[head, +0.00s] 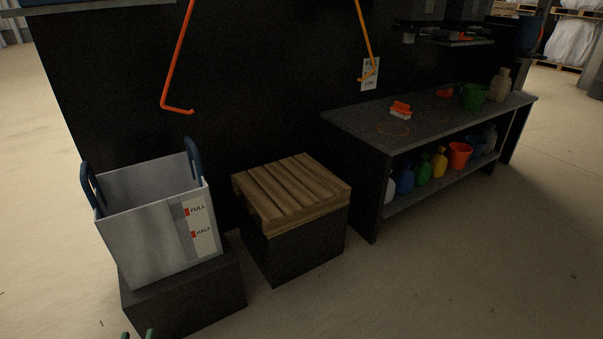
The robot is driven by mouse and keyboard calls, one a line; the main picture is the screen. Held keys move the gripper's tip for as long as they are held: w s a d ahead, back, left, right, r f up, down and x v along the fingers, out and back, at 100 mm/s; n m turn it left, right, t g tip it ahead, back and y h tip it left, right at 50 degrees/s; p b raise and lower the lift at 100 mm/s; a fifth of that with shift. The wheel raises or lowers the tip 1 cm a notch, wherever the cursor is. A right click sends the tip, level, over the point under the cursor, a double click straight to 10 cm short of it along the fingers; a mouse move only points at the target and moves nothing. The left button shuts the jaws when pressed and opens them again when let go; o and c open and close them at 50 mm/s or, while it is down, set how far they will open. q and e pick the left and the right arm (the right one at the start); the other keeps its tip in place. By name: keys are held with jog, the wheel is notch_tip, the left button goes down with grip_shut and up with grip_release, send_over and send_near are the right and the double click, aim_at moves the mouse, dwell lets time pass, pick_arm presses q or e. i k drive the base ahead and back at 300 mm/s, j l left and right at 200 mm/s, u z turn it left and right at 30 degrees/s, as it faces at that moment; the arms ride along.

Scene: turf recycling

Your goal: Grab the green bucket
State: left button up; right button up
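The green bucket (474,98) stands upright on the dark workbench top (450,122), toward its far right end. My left gripper (138,334) just shows at the bottom edge, lower left. Only its two green fingertips are visible, with a gap between them and nothing seen in the gap. It is far from the bucket, in front of the black block under the grey bin. My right gripper is not in view.
A grey bin (150,238) with blue handles stands on a black block (190,300). A wood-slatted box (290,190) is beside it. Brushes (400,110) and a pale jug (500,85) share the benchtop. Floor in front is clear.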

aim_at(474, 96)
jog(key=i+l+z, duration=1.05)
jog(key=i+z, duration=0.55)
jog(key=i, duration=2.4)
jog(key=i+u, duration=0.1)
jog(key=i, duration=0.85)
jog(key=i+l+u, duration=0.1)
jog(key=i+u, duration=0.35)
jog(key=i+l+u, duration=0.3)
jog(key=u, duration=0.15)
jog(key=i+l+u, duration=0.75)
jog(key=l+u, duration=0.15)
jog(key=i+l+u, duration=0.2)
jog(key=l+u, duration=0.2)
jog(key=l, duration=0.25)
